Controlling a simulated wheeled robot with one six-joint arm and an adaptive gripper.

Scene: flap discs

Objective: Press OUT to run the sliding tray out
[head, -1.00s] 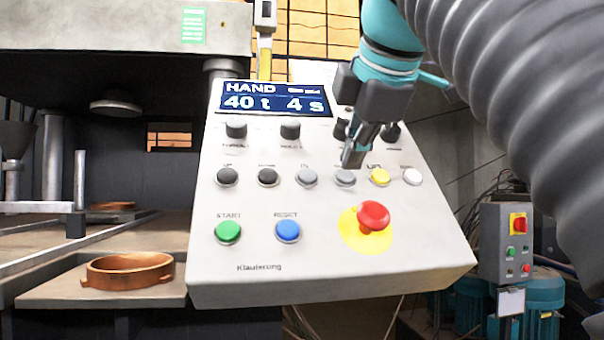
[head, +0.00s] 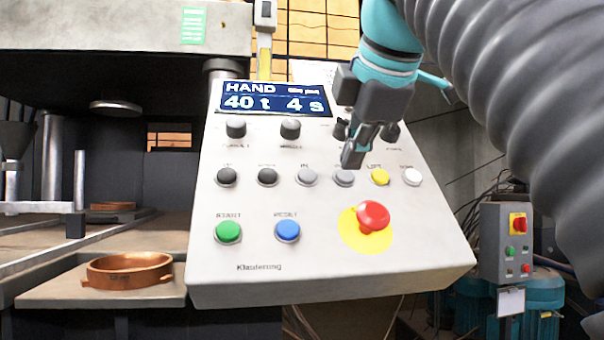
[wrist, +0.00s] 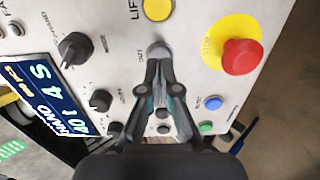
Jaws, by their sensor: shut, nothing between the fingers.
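The grey OUT button (head: 344,177) is in the middle row of the sloped control panel (head: 320,270), left of the yellow button. In the wrist view the OUT button (wrist: 158,48) shows just beyond my fingertips, its label beside it. My gripper (head: 352,161) is shut and empty, its tips at the button's upper edge in the head view. It also shows in the wrist view (wrist: 159,64). I cannot tell whether the tips touch the button. A tray-like plate (head: 60,296) at the left carries a copper-coloured ring (head: 130,270).
The yellow button (head: 380,177) and the grey IN button (head: 307,177) flank OUT. A red mushroom stop button (head: 373,217) sits below right. Knobs (head: 290,129) stand above the row. The display (head: 275,100) reads HAND, 40 t, 4 s. Green (head: 228,230) and blue (head: 287,230) buttons are lower left.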

